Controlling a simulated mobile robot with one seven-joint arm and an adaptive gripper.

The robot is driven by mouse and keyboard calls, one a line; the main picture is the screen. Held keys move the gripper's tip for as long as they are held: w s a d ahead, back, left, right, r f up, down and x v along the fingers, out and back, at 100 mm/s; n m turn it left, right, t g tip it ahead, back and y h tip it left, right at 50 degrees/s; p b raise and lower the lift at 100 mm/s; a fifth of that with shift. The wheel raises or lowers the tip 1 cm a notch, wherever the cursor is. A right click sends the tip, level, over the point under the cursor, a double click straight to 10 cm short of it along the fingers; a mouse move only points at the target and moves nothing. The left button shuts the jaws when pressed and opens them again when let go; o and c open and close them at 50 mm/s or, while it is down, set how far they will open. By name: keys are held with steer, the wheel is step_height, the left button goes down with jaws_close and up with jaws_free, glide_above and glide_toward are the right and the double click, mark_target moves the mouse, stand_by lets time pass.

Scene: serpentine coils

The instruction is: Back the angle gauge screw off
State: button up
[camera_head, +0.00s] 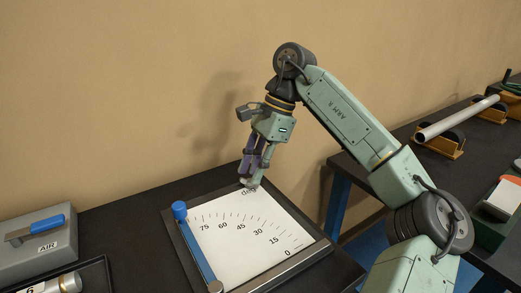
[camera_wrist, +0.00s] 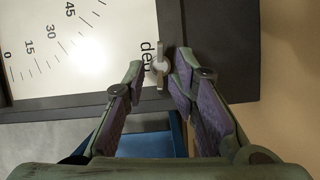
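The angle gauge (camera_head: 235,235) lies on the dark bench, a white plate with a degree scale in a dark frame; part of it shows in the wrist view (camera_wrist: 60,85). Its blue arm (camera_head: 197,245) runs along the left side. In the wrist view a small pale screw with a thin wing-like bar (camera_wrist: 160,67) sits at the plate's edge beside the "deg" print. My gripper (camera_wrist: 160,72) is open, with one finger on each side of the screw and visible gaps. In the head view my gripper (camera_head: 250,182) points down at the gauge's far edge, and its fingers largely hide the screw.
A grey box with a blue handle marked AIR (camera_head: 40,240) stands at the left, behind a dark tray (camera_head: 95,268). A second bench at the right holds a metal pipe on orange supports (camera_head: 455,120). The tan wall is close behind the gauge.

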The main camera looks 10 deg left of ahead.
steer(key=v, duration=1.1)
